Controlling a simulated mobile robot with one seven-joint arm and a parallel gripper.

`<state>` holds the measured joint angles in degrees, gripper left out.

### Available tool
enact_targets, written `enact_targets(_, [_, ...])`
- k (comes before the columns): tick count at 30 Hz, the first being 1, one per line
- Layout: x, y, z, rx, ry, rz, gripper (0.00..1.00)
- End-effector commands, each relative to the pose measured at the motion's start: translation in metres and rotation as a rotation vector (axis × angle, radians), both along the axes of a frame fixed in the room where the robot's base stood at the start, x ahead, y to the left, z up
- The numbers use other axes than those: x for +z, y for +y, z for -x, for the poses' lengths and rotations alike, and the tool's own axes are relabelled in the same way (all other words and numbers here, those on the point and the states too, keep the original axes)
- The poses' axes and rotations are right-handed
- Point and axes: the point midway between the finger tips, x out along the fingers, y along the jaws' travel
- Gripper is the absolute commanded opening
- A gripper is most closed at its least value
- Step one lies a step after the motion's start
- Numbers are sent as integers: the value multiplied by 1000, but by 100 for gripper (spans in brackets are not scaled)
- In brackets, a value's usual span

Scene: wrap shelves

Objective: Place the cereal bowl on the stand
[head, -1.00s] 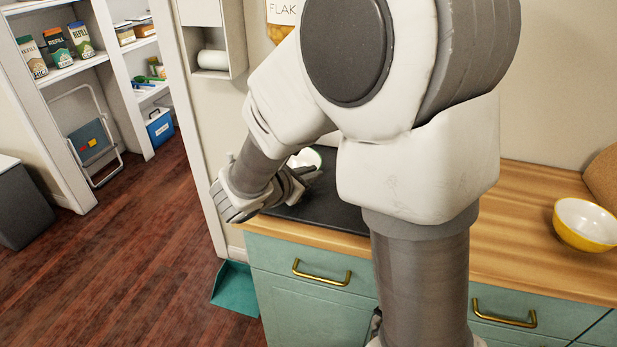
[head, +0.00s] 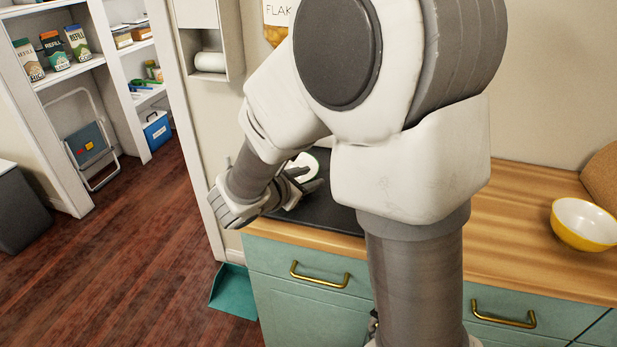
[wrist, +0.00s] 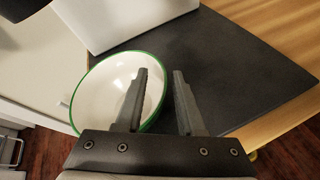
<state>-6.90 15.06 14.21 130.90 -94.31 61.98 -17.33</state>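A white bowl with a green rim (wrist: 98,85) is at the left in the wrist view, over the dark slab (wrist: 245,70). In the head view the bowl (head: 303,163) is partly hidden behind my gripper (head: 314,184). My gripper (wrist: 158,98) is open, with a clear gap between its fingers. The left finger overlaps the bowl's inside, and the bowl's right rim shows in the gap. The right finger is outside the rim, over the slab. I cannot tell whether either finger touches the bowl. I cannot identify a stand for certain.
A pale, flat-sided object (wrist: 125,20) is beside the bowl in the wrist view. A yellow bowl with a white inside (head: 583,224) stands on the wooden counter (head: 520,240) at the right. Brass drawer handles stick out below. My arm hides the middle of the counter.

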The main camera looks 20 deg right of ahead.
Motion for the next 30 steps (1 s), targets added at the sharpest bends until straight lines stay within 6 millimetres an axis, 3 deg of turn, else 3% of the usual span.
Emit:
enact_targets(12, [37, 58, 49, 5, -1, 0, 38])
enact_targets(20, [48, 80, 69, 1, -1, 0, 38])
enact_targets(25, [54, 66, 83, -80, -18, -58, 38])
enact_targets(30, [63, 28, 120, -323, -83, -259, 38])
